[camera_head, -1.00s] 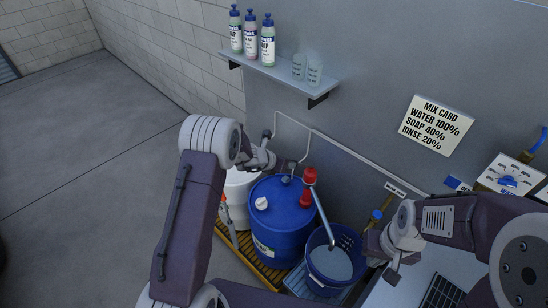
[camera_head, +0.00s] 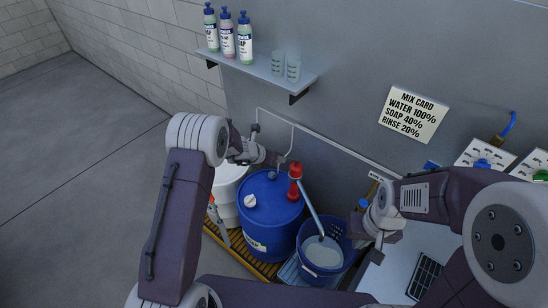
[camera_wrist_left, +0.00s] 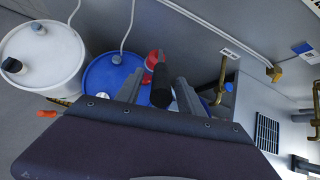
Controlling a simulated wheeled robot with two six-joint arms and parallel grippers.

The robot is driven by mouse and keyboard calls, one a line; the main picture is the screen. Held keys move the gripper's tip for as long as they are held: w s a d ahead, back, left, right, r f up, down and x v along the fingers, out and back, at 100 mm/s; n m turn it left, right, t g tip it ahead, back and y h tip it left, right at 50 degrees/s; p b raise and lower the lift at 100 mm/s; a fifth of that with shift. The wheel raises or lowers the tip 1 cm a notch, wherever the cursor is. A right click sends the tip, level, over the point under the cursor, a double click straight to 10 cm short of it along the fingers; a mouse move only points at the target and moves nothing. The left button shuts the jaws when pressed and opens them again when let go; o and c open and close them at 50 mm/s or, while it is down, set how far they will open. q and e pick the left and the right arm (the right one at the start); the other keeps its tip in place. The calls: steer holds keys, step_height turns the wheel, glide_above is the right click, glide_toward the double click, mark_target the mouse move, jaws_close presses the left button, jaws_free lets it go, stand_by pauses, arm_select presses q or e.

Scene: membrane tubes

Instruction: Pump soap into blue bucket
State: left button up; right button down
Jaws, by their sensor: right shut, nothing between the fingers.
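The blue bucket (camera_head: 343,262) stands right of the blue drum (camera_head: 270,222) and holds pale grey liquid (camera_head: 322,252). A red pump (camera_head: 295,180) rises from the drum, and its grey spout pipe (camera_head: 311,209) slopes down into the bucket. My left gripper (camera_head: 273,160) is by the pump top, its fingertips unclear in the head view. In the left wrist view my left gripper (camera_wrist_left: 158,90) is open, its fingers on either side of the pump's black handle (camera_wrist_left: 160,84), with gaps showing. My right gripper (camera_head: 377,252) is shut and empty, just right of the bucket.
A white drum (camera_head: 229,190) stands left of the blue drum on a wooden pallet (camera_head: 238,250). A wall shelf (camera_head: 262,73) holds several bottles and cups. A mix card (camera_head: 413,113) reads soap 40%. A grey counter with a dark grate (camera_head: 426,277) is at right.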

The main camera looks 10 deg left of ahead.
arm_select(q)
steer(key=shift+s+a+r, duration=0.1)
steer(key=shift+s+r, duration=0.05)
steer(key=shift+s, duration=0.05)
steer(key=b+v, duration=0.1)
steer(key=v, duration=0.7)
steer(key=shift+s+a+r+b, duration=0.15)
steer(key=shift+r+b, duration=0.1)
steer(key=shift+b, duration=0.1)
